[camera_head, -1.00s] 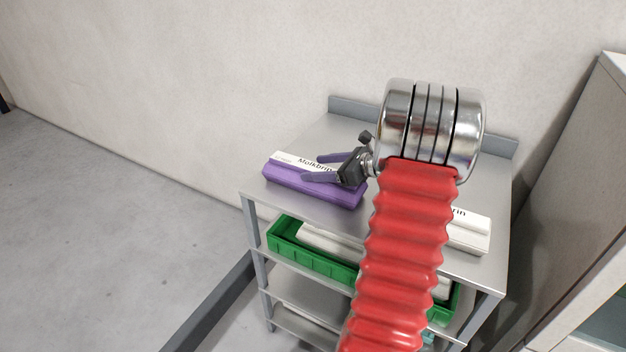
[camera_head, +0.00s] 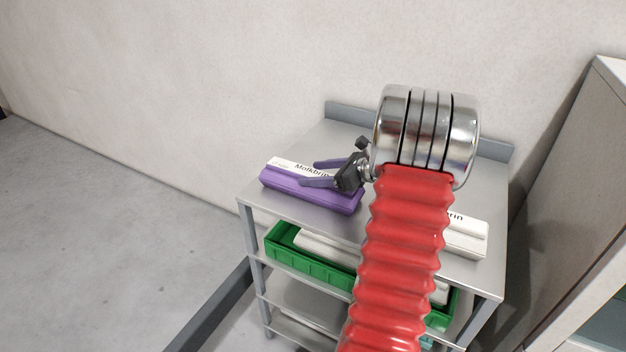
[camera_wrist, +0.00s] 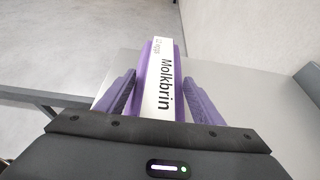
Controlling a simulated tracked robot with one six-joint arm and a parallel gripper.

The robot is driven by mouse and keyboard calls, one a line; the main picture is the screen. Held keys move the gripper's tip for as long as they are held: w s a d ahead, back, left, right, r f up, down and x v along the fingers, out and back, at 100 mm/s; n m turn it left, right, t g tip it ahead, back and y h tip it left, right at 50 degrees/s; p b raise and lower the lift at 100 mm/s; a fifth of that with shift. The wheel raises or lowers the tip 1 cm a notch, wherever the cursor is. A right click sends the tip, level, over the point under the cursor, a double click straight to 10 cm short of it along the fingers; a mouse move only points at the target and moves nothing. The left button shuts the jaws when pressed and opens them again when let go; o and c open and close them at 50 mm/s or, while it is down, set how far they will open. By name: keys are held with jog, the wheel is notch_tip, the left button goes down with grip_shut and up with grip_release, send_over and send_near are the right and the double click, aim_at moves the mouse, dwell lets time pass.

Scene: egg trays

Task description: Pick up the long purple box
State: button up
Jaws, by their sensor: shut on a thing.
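The long purple box (camera_head: 312,199) has a white top label strip reading "Molkbrin". It lies at the left front of the metal shelf unit's top (camera_head: 345,140), and I cannot tell whether it is raised at all. My gripper (camera_head: 308,173) is shut on the box, one purple finger along each long side. In the wrist view, the box (camera_wrist: 148,82) runs away from me between the two fingers (camera_wrist: 160,92). The near end of the box is partly hidden by the gripper body.
A white box (camera_head: 466,238) lies on the top at the right, partly behind my red arm. A green crate (camera_head: 310,268) with white boxes stands on the shelf below. A wall rises behind, and a grey cabinet (camera_head: 570,170) stands at the right.

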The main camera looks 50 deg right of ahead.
notch_tip(320, 180, up, 10)
dwell(0.6)
dwell(0.4)
